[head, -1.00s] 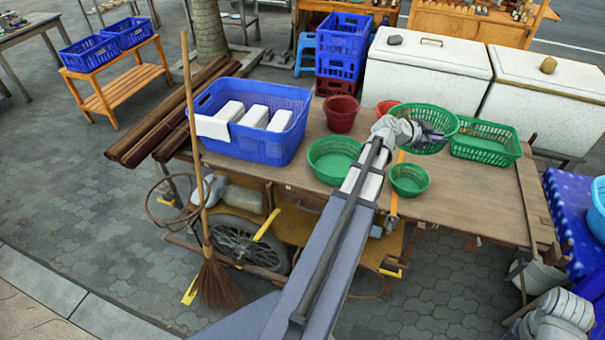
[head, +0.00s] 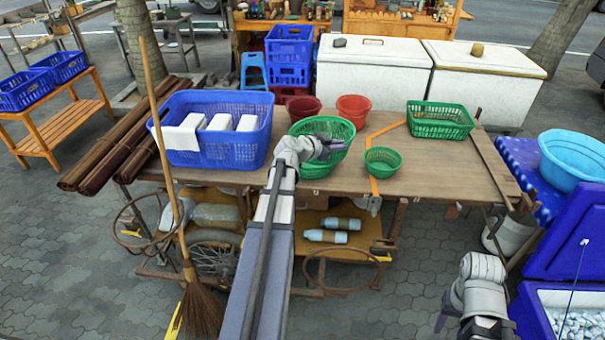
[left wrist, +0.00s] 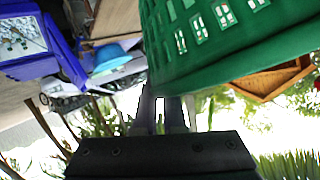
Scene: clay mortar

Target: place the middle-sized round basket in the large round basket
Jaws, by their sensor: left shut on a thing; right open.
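My left gripper (head: 328,147) is shut on the rim of a green round basket (head: 313,126), which I take as the middle-sized one. It is held up and somewhat tilted over the table. In the left wrist view the green basket wall (left wrist: 220,40) fills the upper right, against the fingers (left wrist: 165,115). Below it, another green round basket (head: 318,170), which I take as the large one, shows only in part. I cannot tell whether the held basket is inside it or above it. My right gripper (head: 465,325) is open and empty at the lower right, away from the table.
A small green basket (head: 383,161) stands right of the pair. A green rectangular basket (head: 440,121), red basket (head: 353,109) and dark red basket (head: 303,109) stand behind. A blue crate (head: 212,145) is at left. The front right of the wooden tabletop (head: 450,171) is clear.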

